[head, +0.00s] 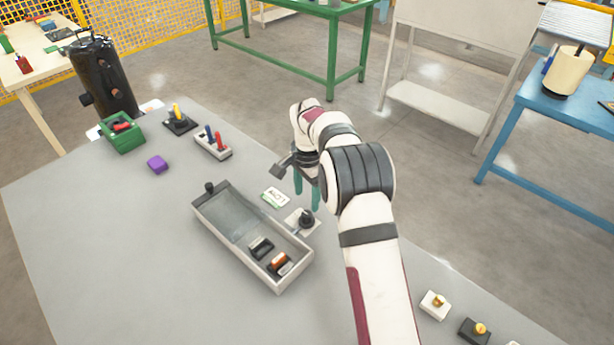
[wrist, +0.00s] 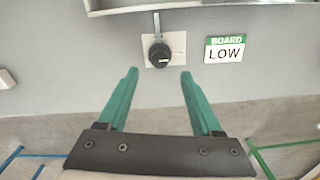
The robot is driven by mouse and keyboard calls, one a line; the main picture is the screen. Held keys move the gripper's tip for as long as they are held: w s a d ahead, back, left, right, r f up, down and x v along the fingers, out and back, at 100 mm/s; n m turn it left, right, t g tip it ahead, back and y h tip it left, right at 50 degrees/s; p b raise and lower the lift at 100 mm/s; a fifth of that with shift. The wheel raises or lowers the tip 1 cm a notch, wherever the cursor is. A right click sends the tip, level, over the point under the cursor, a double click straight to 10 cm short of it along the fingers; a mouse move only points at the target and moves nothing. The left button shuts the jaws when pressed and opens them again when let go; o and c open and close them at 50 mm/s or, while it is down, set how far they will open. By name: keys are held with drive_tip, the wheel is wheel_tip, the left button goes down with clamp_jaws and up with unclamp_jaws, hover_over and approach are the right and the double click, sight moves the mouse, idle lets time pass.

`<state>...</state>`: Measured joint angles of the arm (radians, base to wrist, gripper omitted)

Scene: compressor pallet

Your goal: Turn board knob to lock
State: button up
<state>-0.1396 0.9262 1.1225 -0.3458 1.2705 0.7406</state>
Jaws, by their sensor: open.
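The knob (wrist: 159,55) is black and round, on a pale square plate. It also shows in the head view (head: 306,219), beside the grey tray's right end. In the wrist view a thin grey bar runs from the knob up toward the tray edge. A white card with a green band (wrist: 224,48) reads "BOARD LOW" and lies right of the knob; it shows in the head view too (head: 275,197). My gripper (wrist: 159,73) is open and empty, its green fingers spread left and right just short of the knob. They do not visibly touch it.
The long grey tray (head: 237,250) holds a black piece (head: 261,248) and an orange-and-black piece (head: 279,264). The tabletop's left front is clear.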

wheel_tip(320, 180, up, 9)
idle(0.4)
drive_tip(key=s+d+r+n, duration=0.15)
drive_tip(key=s+r, duration=0.25)
drive_tip(key=s, duration=0.5)
drive_tip(key=s+d+r+n, duration=0.1)
drive_tip(key=s+d+r, duration=0.1)
drive_tip(key=s+r, duration=0.5)
drive_tip(key=s+f+n, duration=0.1)
drive_tip(key=s+f, duration=0.2)
drive_tip(key=s, duration=0.8)
drive_tip(key=s+f+n+y, duration=0.1)
drive_tip(key=s+f, duration=0.3)
drive_tip(key=s, duration=0.8)
drive_tip(key=shift+d+n+y, duration=0.25)
drive_tip(key=shift+n+y, duration=0.05)
drive_tip(key=shift+n, duration=0.15)
